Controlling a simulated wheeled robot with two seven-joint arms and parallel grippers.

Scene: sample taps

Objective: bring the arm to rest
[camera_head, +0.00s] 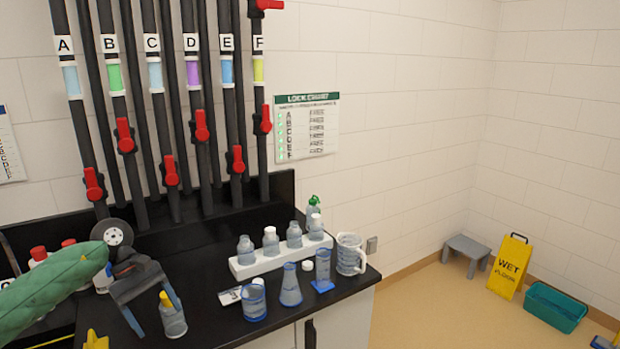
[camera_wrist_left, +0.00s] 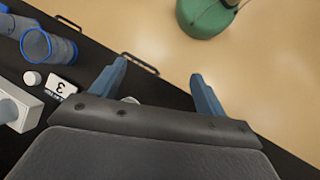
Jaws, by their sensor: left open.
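My left gripper (camera_head: 158,320) comes in from the left, over the front left part of the black bench top (camera_head: 215,285). Its two fingers are spread, and it also shows in the left wrist view (camera_wrist_left: 159,68) with nothing held between them. A clear bottle with a yellow top (camera_head: 173,322) stands beside the fingers in the head view; whether they touch it I cannot tell. My right gripper is not in view.
A white rack (camera_head: 280,258) with several bottles stands right of the gripper. Blue-rimmed beakers (camera_head: 253,302), a flask (camera_head: 290,288) and a jug (camera_head: 350,256) stand nearby. Pipes with red taps (camera_head: 201,126) rise behind. Floor (camera_head: 430,310) is open beyond the bench.

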